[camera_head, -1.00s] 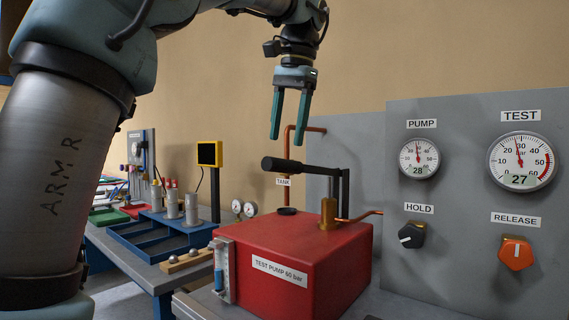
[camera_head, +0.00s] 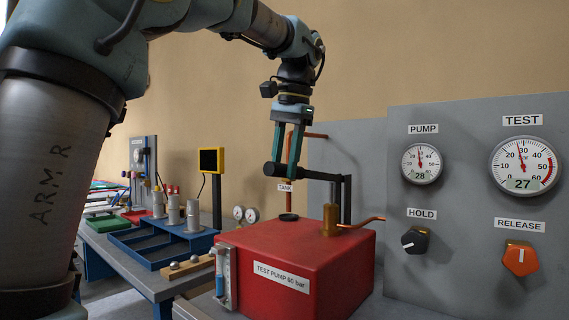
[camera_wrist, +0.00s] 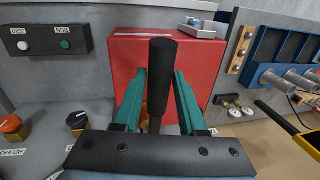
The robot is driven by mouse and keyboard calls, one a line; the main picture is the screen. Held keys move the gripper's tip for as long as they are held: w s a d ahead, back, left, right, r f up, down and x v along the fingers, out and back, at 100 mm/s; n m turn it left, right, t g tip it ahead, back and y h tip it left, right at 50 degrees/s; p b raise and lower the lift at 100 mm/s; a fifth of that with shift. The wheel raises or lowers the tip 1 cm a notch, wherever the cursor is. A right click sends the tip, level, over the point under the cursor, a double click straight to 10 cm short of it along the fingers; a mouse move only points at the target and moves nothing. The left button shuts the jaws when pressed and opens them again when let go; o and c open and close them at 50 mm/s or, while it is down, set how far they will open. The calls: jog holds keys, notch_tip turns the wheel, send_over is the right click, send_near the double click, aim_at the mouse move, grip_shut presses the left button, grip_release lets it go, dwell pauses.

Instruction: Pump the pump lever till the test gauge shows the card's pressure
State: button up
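The black pump lever (camera_head: 307,174) is mounted on the red test pump (camera_head: 300,245), its grip end pointing left. My gripper (camera_head: 280,170) is down at the grip end, one finger on each side of it. In the wrist view, the black grip (camera_wrist: 164,65) lies between my green fingers, with gaps visible, so the gripper looks open around it. Contact cannot be told. The test gauge (camera_head: 525,164) reads 27 and the pump gauge (camera_head: 421,163) reads 28. I see no readable pressure card.
The grey panel carries a black HOLD knob (camera_head: 414,240) and an orange RELEASE knob (camera_head: 520,258). A blue rack (camera_head: 150,243) with metal cylinders and a yellow-framed screen (camera_head: 211,160) stand left of the pump. A copper pipe rises behind the lever.

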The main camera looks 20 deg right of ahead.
grip_shut()
dwell(1.0)
